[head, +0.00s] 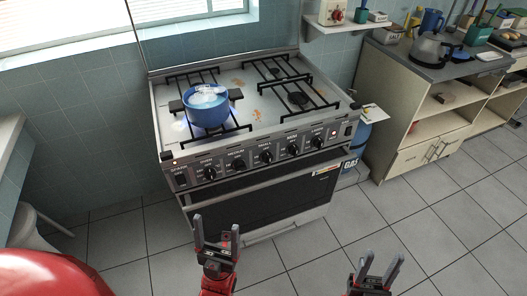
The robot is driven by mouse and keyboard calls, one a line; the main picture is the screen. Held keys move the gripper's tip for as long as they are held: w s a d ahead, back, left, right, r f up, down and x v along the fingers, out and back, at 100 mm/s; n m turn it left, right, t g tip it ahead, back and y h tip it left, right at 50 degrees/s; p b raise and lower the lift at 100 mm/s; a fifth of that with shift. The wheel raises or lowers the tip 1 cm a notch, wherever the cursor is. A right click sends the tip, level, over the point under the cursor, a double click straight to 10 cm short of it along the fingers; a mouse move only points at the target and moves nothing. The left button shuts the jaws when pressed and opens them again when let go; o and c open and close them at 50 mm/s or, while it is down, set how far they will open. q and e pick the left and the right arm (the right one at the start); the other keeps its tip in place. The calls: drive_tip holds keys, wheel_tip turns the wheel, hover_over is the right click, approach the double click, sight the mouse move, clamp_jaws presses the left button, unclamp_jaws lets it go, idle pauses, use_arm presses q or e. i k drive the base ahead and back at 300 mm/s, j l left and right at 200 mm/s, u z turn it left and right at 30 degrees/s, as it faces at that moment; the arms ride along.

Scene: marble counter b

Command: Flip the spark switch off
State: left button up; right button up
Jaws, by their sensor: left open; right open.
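The stove (262,165) stands against the tiled wall, with a row of black knobs on its sloped front panel. A small dark switch (181,180) sits at the panel's left end, under a small label that seems to read spark and a small orange light. Its rocker position is too small to tell. Another small switch (347,131) sits at the right end beside a red light. My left gripper (216,230) is open and empty, in front of the oven door and below the panel. My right gripper (377,268) is open and empty, further right over the floor.
A blue pot (207,108) stands on the front left burner, with blue flame beneath it. The oven door handle runs below the knobs. A blue gas cylinder (357,138) and a cabinet (420,120) stand right of the stove. The tiled floor in front is clear.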

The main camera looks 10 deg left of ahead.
sight(180, 180)
drive_tip(key=u, duration=1.1)
drive_tip(key=i, duration=0.3)
